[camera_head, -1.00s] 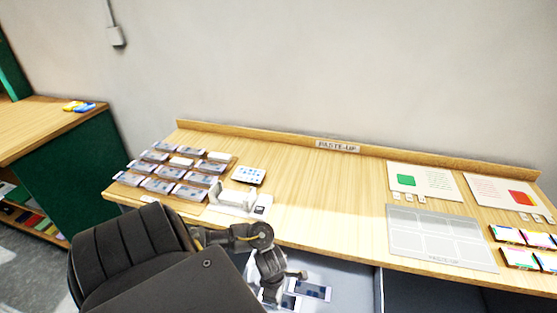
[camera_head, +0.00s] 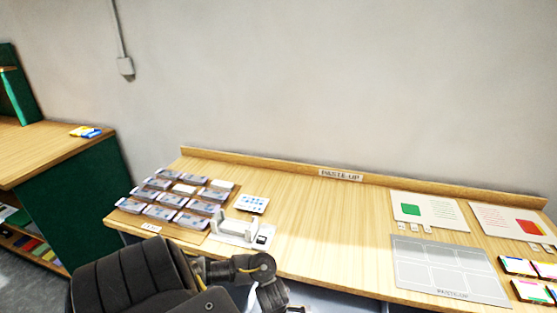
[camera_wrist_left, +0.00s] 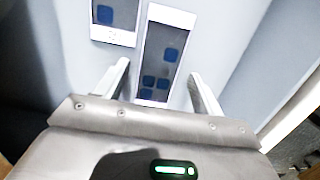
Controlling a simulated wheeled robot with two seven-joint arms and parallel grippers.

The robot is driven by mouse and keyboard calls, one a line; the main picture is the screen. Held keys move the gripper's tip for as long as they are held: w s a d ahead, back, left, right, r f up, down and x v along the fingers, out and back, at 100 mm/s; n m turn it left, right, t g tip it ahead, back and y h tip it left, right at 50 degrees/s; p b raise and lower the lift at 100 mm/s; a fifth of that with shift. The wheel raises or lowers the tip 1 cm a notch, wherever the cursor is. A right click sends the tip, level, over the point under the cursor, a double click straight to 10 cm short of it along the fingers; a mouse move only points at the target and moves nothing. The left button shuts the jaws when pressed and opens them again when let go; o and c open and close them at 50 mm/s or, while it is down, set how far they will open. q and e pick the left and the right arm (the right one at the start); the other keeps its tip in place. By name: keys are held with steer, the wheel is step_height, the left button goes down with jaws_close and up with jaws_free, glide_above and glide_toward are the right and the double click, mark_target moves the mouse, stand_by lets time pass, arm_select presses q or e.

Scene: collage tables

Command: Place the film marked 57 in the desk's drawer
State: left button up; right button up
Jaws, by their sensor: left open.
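In the left wrist view, my left gripper (camera_wrist_left: 159,70) is open inside or just above the open drawer (camera_wrist_left: 222,35). A white-framed film with dark blue squares (camera_wrist_left: 166,42) lies between its fingers as seen from the wrist. Another such film (camera_wrist_left: 114,22) lies to its left, cut off by the top edge. I cannot read the number 57 on either. In the head view, only a strip of the drawer (camera_head: 335,299) shows below the desk's front edge, and my left gripper's fingertips are out of frame. My right gripper is in neither view.
The wooden desk (camera_head: 320,235) has a tray area of several film stacks (camera_head: 172,200) at left, a white device (camera_head: 235,230) and a small card (camera_head: 252,204). A grey paste-up board (camera_head: 445,268) and printed sheets (camera_head: 428,210) lie at right. The desk's middle is clear.

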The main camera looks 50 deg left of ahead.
arm_select(q)
step_height(320, 180, up, 12)
steer(key=a+p, duration=0.1)
steer(key=shift+s+f+p, duration=0.2)
steer(key=shift+s+p, duration=0.1)
steer(key=shift+s, duration=0.1)
steer(key=shift+a, duration=0.1)
